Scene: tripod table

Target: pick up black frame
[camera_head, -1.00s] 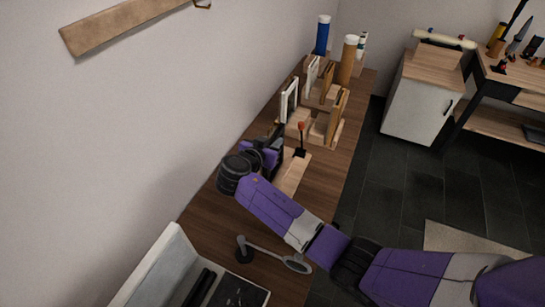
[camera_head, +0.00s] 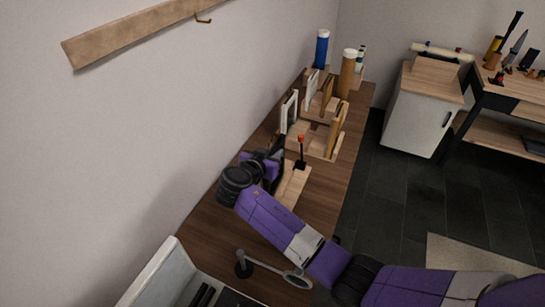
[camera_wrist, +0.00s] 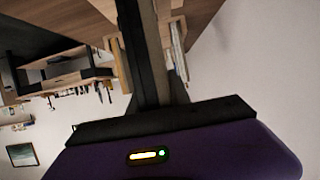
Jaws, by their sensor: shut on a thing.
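My gripper (camera_head: 277,153) is over the wooden table, just left of a wooden block with a small red-topped black tool. In the wrist view, it (camera_wrist: 150,95) is shut on a dark upright piece that I take to be the black frame (camera_wrist: 147,45), seen nearly edge-on between the dark fingers. In the head view, frame and fingers merge into one dark shape, so the frame's outline is hidden. I cannot tell whether it touches the table.
A wooden rack (camera_head: 312,143) holds several light and brown frames beyond my gripper. Blue (camera_head: 321,48) and brown (camera_head: 347,74) tubes stand behind it. A magnifier on a stand (camera_head: 243,264) and a white bin (camera_head: 165,275) are nearer. The wall runs close on the left.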

